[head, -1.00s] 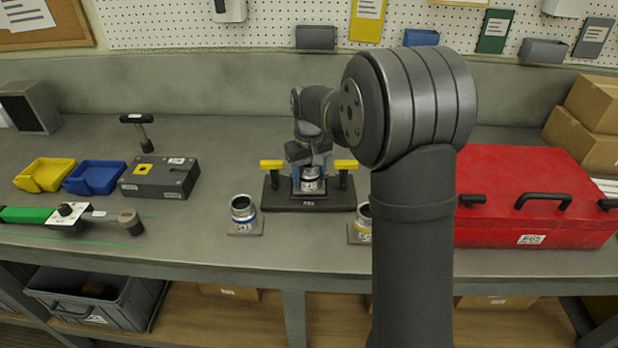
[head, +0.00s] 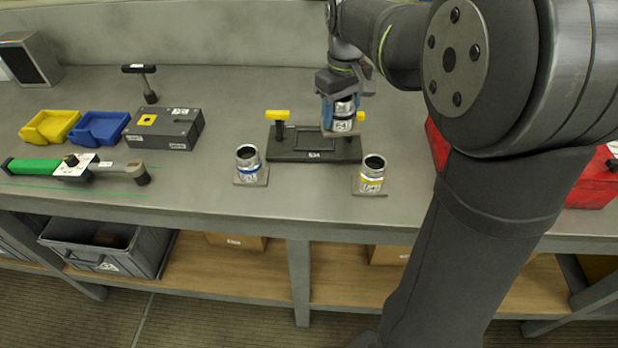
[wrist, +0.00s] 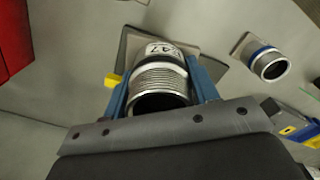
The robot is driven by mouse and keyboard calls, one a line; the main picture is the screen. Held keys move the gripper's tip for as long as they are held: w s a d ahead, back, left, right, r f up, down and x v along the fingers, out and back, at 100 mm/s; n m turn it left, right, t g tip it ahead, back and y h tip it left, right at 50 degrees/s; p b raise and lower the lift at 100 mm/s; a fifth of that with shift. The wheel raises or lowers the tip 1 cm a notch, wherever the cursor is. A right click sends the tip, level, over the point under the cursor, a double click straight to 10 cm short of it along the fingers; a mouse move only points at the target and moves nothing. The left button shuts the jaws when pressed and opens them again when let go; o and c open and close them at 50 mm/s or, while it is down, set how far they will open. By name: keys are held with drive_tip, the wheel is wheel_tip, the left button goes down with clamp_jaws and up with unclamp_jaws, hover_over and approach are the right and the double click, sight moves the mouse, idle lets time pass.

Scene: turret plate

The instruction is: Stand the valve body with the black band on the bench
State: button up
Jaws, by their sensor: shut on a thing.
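My gripper (head: 341,100) is shut on a silver valve body (head: 345,110) with a white label and a dark band. It holds the body upright, above the right part of the black fixture plate (head: 290,154). In the wrist view, the valve body (wrist: 160,76) sits between the blue fingers, its threaded open end towards the camera and a flat square base beyond. The fixture has yellow-handled clamps, and its middle is empty. A blue-banded valve body (head: 248,165) stands on the bench (head: 220,115) front left of the fixture. A yellow-banded one (head: 371,174) stands front right.
Left on the bench are a green-handled wrench (head: 80,167), a grey block (head: 165,130), yellow (head: 50,127) and blue (head: 98,129) bins, and an upright black-handled tool (head: 148,85). My arm partly hides a red toolbox (head: 590,185) at right.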

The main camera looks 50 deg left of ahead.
drive_tip(key=s+d+f+n, duration=0.1)
drive_tip(key=s+d+n, duration=0.15)
drive_tip(key=d, duration=0.65)
drive_tip(key=shift+m, duration=0.25)
drive_tip(key=s+a+f, duration=0.2)
drive_tip(key=a, duration=0.1)
drive_tip(key=s+a+f, duration=0.2)
drive_tip(key=a, duration=0.1)
drive_tip(key=s+a+f, duration=0.2)
drive_tip(key=a+f, duration=0.1)
drive_tip(key=shift+s, duration=0.25)
drive_tip(key=shift+f, duration=2.05)
drive_tip(key=shift+f, duration=0.2)
drive_tip(key=o, duration=1.4)
drive_tip(key=shift+o, duration=0.2)
drive_tip(key=shift+r, duration=0.1)
